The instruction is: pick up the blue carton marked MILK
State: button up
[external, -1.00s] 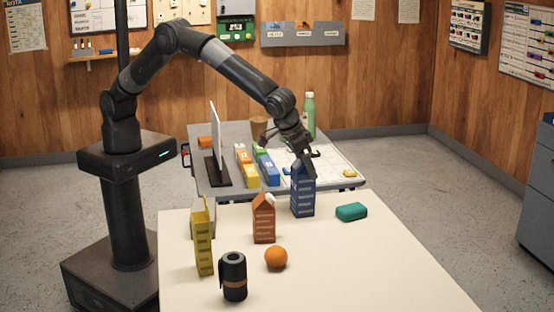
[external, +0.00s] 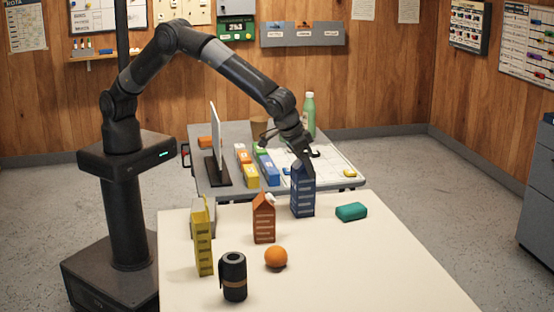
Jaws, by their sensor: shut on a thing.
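The blue carton (external: 302,197) stands upright at the back of the cream table, right of an orange-brown carton. It carries pale markings on its side, too small to read. My gripper (external: 303,163) reaches down from the upper left and is shut on the carton's top. The carton's base appears to be on or very close to the table; I cannot tell if there is a gap.
On the cream table (external: 350,270) stand an orange-brown carton (external: 264,220), a yellow carton (external: 203,245), a black cylinder (external: 233,277), an orange (external: 276,257) and a teal block (external: 351,211). A grey table (external: 230,134) with several coloured blocks and a green bottle (external: 308,115) is behind. The front right is clear.

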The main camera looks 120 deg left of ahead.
grip_shut()
jog(key=shift+r, duration=0.2)
